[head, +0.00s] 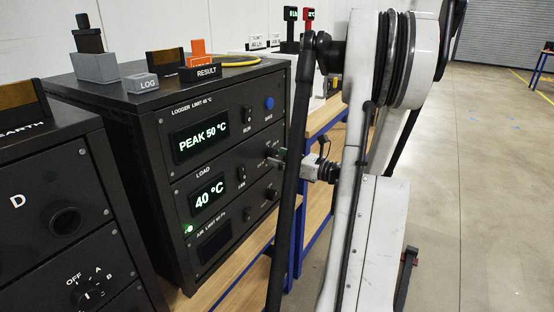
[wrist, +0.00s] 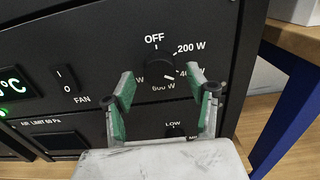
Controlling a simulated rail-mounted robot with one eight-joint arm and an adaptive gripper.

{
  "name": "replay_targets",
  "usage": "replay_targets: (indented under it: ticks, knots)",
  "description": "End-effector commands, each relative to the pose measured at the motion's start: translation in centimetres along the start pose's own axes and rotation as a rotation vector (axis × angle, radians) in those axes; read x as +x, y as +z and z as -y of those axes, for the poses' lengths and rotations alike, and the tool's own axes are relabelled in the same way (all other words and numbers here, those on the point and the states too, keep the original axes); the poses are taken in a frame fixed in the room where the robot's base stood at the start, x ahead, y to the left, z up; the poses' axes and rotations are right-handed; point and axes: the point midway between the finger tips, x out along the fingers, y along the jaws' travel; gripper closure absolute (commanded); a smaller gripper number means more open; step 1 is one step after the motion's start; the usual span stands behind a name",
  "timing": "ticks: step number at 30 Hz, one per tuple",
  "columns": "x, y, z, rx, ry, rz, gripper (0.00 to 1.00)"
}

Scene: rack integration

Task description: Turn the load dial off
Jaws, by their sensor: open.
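The load dial (wrist: 159,71) is a round black knob on the dark front panel, with OFF above it and 200 W, 400 W and 600 W around its right and lower side. Its pale mark points to the lower right, near the 400 W and 600 W labels; which one is hard to tell. My gripper (wrist: 160,76) is open, its green-padded fingers on either side of the dial, with gaps showing. The right finger covers part of the 400 W label. The load display (head: 209,201) reads 40 °C.
A fan switch (wrist: 67,79) is left of the dial, and a lower knob (wrist: 175,131) marked LOW sits below it. The logger display (head: 201,142) reads PEAK 50 °C. Another dark cabinet (head: 40,175) stands at left. A blue table leg (wrist: 285,120) is at right.

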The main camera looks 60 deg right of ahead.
Motion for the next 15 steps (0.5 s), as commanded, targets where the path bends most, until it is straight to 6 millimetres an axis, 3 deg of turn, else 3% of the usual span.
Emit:
replay_targets:
  ticks: [5, 14, 15]
  knots:
    - [1.14, -0.01, -0.02, 0.0, 0.0, 0.0, 0.48]
    - [1.27, 0.03, 0.0, 0.0, -0.001, 0.0, 0.48]
    - [1.27, 0.03, 0.01, 0.0, -0.001, 0.0, 0.53]
